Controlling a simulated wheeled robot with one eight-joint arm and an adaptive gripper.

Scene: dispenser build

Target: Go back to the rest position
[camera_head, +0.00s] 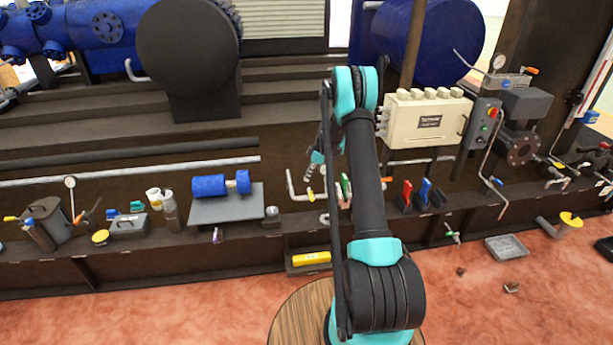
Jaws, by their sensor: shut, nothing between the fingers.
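My arm, teal and black, stands upright in the middle of the view and bends at its teal elbow. My gripper (309,174) is small in the view, just left of the upper arm link, pointing down and to the left. It is shut with nothing in it, in front of the dark machine base and above the ledge. Part of the wrist is hidden behind my arm. The gripper appears apart from the objects on the ledge.
A long dark ledge (280,222) carries a blue cylinder (210,186) on a grey plate, red and blue clips (424,190) and several tools. A cream electrical box (427,120) stands behind my arm. A grey tray (506,247) and a yellow-topped funnel (571,219) are at right.

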